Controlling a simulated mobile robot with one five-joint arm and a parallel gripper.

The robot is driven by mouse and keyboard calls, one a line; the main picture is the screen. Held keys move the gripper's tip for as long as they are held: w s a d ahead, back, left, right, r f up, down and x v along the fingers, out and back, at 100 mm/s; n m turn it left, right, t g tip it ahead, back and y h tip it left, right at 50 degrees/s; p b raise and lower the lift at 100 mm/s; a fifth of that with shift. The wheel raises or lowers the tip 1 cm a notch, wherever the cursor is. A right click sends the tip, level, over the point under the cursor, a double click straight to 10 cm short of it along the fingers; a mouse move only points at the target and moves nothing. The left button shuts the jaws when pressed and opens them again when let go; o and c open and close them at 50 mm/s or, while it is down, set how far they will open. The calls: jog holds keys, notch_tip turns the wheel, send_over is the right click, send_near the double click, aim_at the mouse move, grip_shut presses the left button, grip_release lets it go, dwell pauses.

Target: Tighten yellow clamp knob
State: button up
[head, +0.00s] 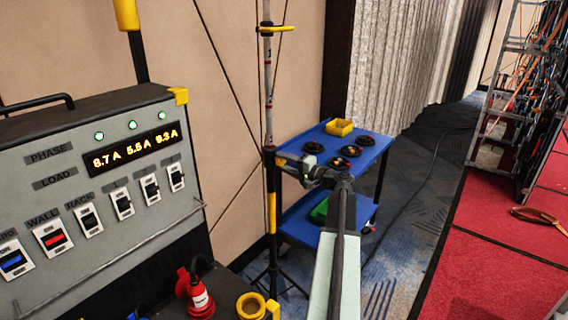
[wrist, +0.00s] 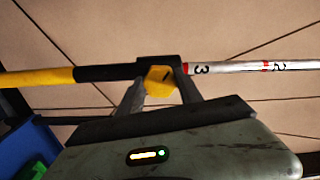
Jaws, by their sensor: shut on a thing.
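The yellow clamp knob (wrist: 160,80) sits on a black collar (wrist: 128,71) of the stand pole in the wrist view. My gripper (wrist: 163,88) has a finger on each side of the knob and is shut on it. Beside the collar, the white pole section (wrist: 228,68) has red bands and the numbers 3 and 2. In the head view the pole (head: 269,100) stands upright, and my gripper (head: 283,162) meets it at the collar. The knob is mostly hidden there by the gripper.
A blue cart (head: 377,152) with black coils and a yellow bin (head: 339,127) stands just behind my arm. A grey power panel (head: 60,125) fills the left. A yellow lever (head: 278,29) sticks out higher on the pole. Red flooring and a cable rack (head: 530,100) are at right.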

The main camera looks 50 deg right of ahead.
jog(key=m, duration=0.5)
jog(key=shift+m, duration=0.3)
jog(key=m, duration=0.5)
jog(key=shift+m, duration=0.3)
jog(key=o, duration=1.4)
jog(key=shift+c, duration=0.2)
jog(key=s, duration=0.8)
jog(key=shift+d, duration=0.35)
